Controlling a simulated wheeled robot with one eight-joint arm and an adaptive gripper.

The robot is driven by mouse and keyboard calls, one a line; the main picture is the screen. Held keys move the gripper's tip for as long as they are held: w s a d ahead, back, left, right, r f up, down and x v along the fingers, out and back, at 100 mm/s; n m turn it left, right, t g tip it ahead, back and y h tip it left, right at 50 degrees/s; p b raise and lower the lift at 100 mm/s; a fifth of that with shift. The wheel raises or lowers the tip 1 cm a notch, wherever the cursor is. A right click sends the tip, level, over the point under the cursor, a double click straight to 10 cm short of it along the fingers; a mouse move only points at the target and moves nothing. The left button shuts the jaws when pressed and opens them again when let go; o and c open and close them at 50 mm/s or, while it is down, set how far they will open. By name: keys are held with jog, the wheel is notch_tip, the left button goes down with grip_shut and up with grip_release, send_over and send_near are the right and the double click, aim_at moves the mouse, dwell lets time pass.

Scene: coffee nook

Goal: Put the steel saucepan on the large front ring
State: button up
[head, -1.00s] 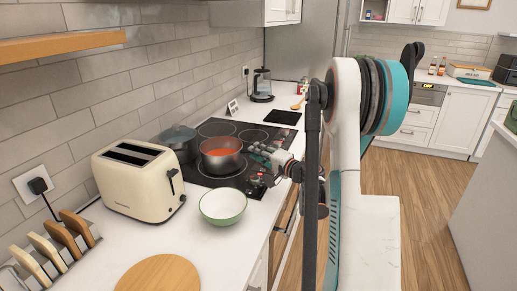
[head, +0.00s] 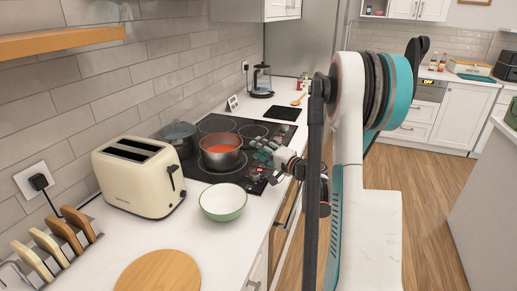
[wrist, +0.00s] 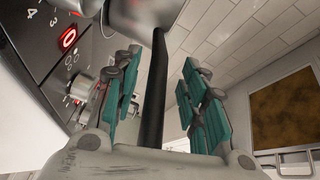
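The steel saucepan (head: 221,158), with orange-red contents, stands upright on the black cooktop (head: 270,131). I cannot tell exactly how it sits relative to the ring beneath it. A large ring (head: 222,174) partly shows at the pan's near side. My gripper (head: 265,152) is just right of the pan, above the cooktop's right edge. In the wrist view the pan's black handle (wrist: 154,95) runs between the teal finger pads of my gripper (wrist: 158,90). Gaps show on both sides of the handle, so the fingers are open around it. The pan (wrist: 146,14) is blurred at the top.
A dark glassy pot (head: 178,137) stands left of the saucepan, near the wall. A cream toaster (head: 138,178) and a white-green bowl (head: 223,203) stand close on the near side. Control knobs (wrist: 80,88) lie near my fingers. A kettle (head: 262,82) stands farther back.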

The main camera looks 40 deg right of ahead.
jog(key=s+p, duration=0.2)
jog(key=s, duration=0.8)
jog(key=shift+s+d+r, duration=0.25)
jog(key=shift+s+d, duration=0.1)
jog(key=shift+s, duration=0.05)
dwell(1.1)
